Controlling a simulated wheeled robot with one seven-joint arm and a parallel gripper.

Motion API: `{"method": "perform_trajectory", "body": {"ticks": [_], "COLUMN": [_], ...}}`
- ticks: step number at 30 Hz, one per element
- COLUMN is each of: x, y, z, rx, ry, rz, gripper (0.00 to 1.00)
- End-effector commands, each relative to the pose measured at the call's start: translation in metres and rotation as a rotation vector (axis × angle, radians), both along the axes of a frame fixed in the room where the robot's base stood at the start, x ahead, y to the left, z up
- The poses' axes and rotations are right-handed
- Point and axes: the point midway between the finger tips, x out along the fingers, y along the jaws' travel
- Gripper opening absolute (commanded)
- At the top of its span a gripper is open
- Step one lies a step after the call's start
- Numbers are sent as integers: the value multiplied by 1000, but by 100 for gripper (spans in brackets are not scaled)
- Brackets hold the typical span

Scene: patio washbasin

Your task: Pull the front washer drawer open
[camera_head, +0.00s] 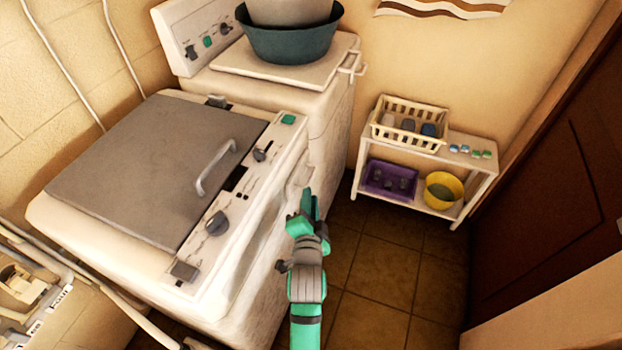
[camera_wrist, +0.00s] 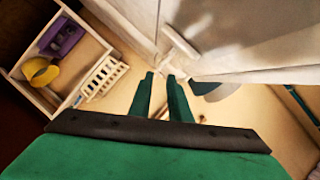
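The front washer (camera_head: 275,235) is a white machine with a grey lid (camera_head: 150,160) that carries a curved handle (camera_head: 215,165). Its side beside the control panel faces my gripper (camera_head: 308,205). The drawer's outline is hard to make out in the head view; part of that side is hidden behind my gripper. In the wrist view my gripper (camera_wrist: 161,75) has two green fingers with a narrow gap and nothing visible between them. A pale bar-like piece (camera_wrist: 180,45) shows just beyond the fingertips, against a white panel (camera_wrist: 245,35). I cannot tell whether they touch.
A second white machine (camera_head: 325,110) stands behind, with a dark green basin (camera_head: 290,40) on top. A low shelf (camera_head: 460,145) holds a cream basket (camera_head: 395,135), a purple crate (camera_head: 375,192) and a yellow bucket (camera_head: 443,190). The tiled floor (camera_head: 385,270) between is clear.

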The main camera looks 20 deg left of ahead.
Motion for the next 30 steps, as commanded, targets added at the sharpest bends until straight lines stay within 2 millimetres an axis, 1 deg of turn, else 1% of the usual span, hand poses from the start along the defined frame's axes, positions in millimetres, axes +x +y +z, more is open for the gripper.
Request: {"method": "perform_trajectory", "body": {"ticks": [9,15,21,29,30], "x": [52,76,87,88,88], "y": [16,24,28,28,28], "z": [-11,-18,-20,-21,-21], "rx": [-1,-1,-1,-2,-2], "ry": [-2,-2,0,-1,-1], "rz": [0,0,0,0,0], "gripper": [17,17,17,17,12]}}
